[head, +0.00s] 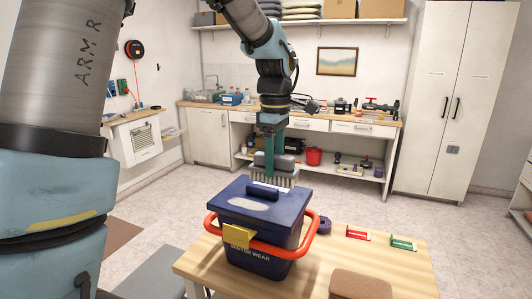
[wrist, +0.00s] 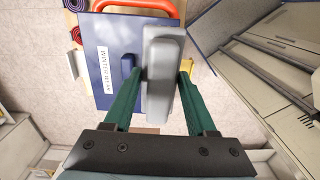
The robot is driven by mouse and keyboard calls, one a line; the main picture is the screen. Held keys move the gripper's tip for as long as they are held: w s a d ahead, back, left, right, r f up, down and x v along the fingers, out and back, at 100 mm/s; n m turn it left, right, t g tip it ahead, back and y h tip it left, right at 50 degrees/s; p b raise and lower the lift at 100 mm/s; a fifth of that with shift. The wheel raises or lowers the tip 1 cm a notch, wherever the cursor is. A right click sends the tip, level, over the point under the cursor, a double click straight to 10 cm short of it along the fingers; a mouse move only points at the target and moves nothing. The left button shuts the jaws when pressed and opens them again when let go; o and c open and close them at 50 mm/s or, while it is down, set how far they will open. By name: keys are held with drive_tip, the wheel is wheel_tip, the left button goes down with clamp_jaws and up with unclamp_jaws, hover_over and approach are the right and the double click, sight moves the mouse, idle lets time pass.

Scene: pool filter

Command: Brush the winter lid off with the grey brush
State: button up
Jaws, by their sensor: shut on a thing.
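My gripper (head: 270,152) is shut on the grey brush (head: 284,178), with one green finger on each side of its grey body. The pale bristles point down over the back part of the dark blue winter lid (head: 232,191). I cannot tell whether they touch it. The lid sits on a dark blue box (head: 270,265) lettered "WINTER WEAR".
An orange handle (head: 312,232) loops around the box, and a yellow tag (head: 238,236) hangs at its front. A workbench (head: 345,125) stands behind.

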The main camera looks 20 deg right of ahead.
sight(274, 179)
drive_tip(key=shift+w, duration=0.1)
idle(0.3)
drive_tip(key=shift+f+b, duration=1.7)
drive_tip(key=shift+f, duration=1.05)
drive_tip(key=shift+w+r, duration=0.1)
